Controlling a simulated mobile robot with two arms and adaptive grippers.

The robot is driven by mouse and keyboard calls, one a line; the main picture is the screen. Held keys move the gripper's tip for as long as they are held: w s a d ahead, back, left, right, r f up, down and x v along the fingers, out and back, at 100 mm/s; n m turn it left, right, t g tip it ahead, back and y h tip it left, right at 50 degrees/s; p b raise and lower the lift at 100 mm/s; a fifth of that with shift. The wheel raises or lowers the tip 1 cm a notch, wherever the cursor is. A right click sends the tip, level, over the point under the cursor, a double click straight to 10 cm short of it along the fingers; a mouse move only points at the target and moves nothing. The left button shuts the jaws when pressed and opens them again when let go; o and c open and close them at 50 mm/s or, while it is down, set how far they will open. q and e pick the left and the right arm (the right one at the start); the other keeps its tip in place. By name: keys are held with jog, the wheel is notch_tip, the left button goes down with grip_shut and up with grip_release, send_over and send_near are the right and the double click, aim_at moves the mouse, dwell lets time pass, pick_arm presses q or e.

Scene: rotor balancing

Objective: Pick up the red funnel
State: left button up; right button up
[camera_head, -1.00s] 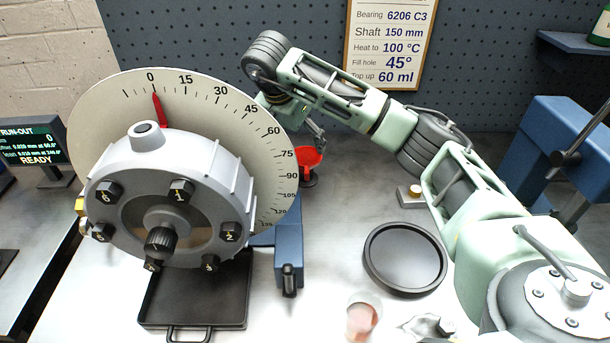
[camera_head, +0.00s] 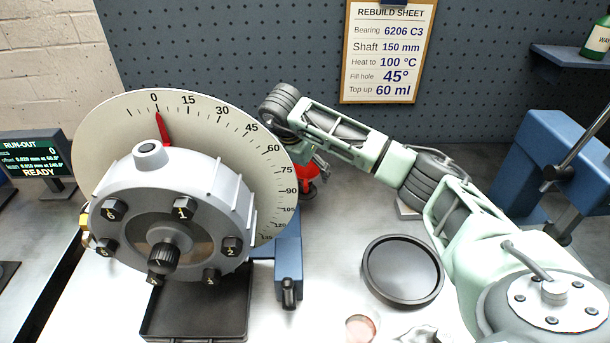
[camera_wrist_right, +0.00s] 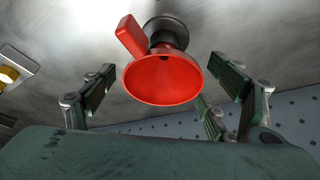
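The red funnel (camera_wrist_right: 163,80) stands in a dark round holder (camera_wrist_right: 166,30) on the metal bench. In the head view the funnel (camera_head: 308,172) shows behind the right side of the dial, partly hidden by my right arm. My right gripper (camera_wrist_right: 165,92) is open in the wrist view, with its fingers spread to the left and right of the funnel's wide mouth. No finger visibly touches the funnel. In the head view the right gripper (camera_head: 318,165) is small and partly hidden against it. My left gripper is not in view.
A large dial with a grey rotor hub (camera_head: 170,225) stands left of the funnel. A dark tray (camera_head: 190,310) lies below it. A black round dish (camera_head: 402,270) and a glass with reddish contents (camera_head: 361,328) are in front. A blue press (camera_head: 550,165) stands at right.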

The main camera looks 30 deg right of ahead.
jog(key=c, duration=0.9)
jog(key=shift+r, duration=0.1)
